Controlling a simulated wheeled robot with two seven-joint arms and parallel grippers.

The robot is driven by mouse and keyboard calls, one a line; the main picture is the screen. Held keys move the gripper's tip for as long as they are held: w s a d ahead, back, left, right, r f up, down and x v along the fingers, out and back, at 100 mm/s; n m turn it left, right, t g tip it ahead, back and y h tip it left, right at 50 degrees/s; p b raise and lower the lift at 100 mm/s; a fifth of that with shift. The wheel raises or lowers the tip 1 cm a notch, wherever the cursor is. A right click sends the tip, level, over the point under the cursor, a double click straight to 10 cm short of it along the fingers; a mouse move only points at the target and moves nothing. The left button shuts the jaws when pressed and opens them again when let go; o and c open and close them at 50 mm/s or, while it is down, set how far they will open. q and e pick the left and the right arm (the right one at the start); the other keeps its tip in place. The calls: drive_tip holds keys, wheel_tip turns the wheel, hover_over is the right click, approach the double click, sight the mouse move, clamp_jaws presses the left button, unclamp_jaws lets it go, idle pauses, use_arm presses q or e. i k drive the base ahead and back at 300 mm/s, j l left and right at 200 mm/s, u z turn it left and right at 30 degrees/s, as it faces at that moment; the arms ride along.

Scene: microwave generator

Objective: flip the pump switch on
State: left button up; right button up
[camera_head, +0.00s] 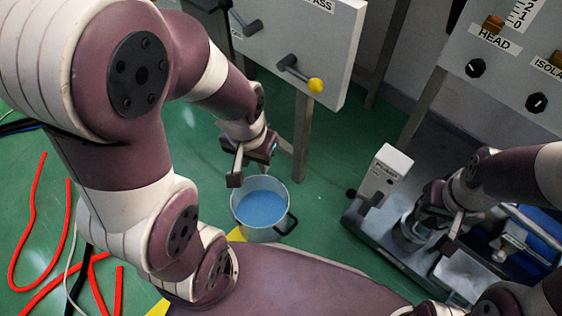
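The pump switch box (392,168) is a small white upright box with a label that seems to read "PUMP", standing on a grey metal base right of centre. A dark lever (370,198) sticks out from its left side, with a round black end; its on or off position cannot be told. My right gripper (436,222) is to the right of the box, apart from the lever, above a metal cylinder, with its fingers spread. My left gripper (250,172) is above the far rim of a pot, well left of the box, with its fingers apart and nothing between them.
The metal pot (248,228) of blue liquid stands on the green floor. A grey panel (300,40) with levers, one yellow-tipped (315,85), stands behind. Another panel (500,80) with knobs is at upper right. Red hoses (65,235) lie at left. Floor between pot and pump base is clear.

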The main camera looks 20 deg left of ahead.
sight(351, 194)
drive_tip(key=k+j, duration=0.1)
drive_tip(key=j, duration=0.25)
drive_tip(key=k+j+z, duration=0.1)
drive_tip(key=j, duration=0.3)
drive_tip(key=k+j+z, duration=0.1)
drive_tip(key=j, duration=0.25)
drive_tip(key=k+j, duration=0.15)
drive_tip(key=j, duration=0.2)
drive_tip(key=k+j+z, duration=0.1)
drive_tip(key=j, duration=0.25)
